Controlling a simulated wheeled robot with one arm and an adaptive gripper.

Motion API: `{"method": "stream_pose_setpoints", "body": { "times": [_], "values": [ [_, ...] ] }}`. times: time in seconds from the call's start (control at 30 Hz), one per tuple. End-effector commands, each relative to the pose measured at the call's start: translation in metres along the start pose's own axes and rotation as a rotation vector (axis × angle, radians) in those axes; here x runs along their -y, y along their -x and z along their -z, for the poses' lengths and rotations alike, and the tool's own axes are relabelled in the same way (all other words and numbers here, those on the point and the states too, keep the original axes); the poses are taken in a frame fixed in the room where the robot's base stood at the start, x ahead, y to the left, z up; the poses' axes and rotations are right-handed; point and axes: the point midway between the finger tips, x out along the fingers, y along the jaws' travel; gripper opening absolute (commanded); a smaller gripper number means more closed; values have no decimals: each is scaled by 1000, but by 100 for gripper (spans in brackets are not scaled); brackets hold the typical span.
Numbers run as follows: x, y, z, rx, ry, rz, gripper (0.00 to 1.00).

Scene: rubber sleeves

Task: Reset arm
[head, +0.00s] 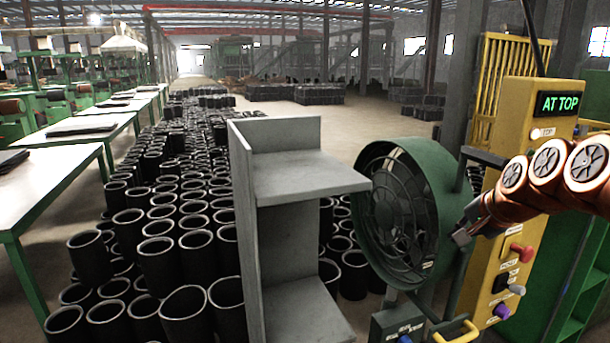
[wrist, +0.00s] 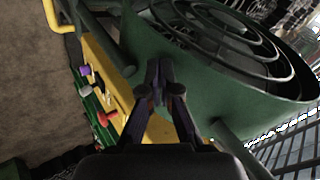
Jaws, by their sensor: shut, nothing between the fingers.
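My gripper (head: 464,235) is at the right in the head view, at the end of my orange-brown arm, close to the right rim of a green fan (head: 440,190). In the wrist view my gripper (wrist: 158,68) is shut and empty, its fingertips together in front of the fan's green housing (wrist: 220,95). I cannot tell whether the fingertips touch the housing. A yellow control panel (head: 545,130) stands behind my arm, with a lit sign (head: 559,103) reading "AT TOP". It has a red knob (head: 521,252), a purple knob (head: 502,311) and other controls. My arm hides part of the panel.
A grey shelf stand (head: 255,240) is left of the fan. Many black rubber sleeves (head: 160,262) stand upright on the floor. White-topped tables (head: 60,165) line the left. A yellow handle (head: 455,333) is below the fan. Open floor lies behind, at the centre.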

Motion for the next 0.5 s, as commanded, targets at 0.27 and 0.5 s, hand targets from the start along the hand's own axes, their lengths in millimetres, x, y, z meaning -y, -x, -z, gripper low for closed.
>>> {"method": "stream_pose_setpoints", "body": {
  "times": [0.27,0.5],
  "values": [
    [-35,5,-170,261,409,-174,0],
    [-122,33,-281,490,712,-348,0]
  ]
}}
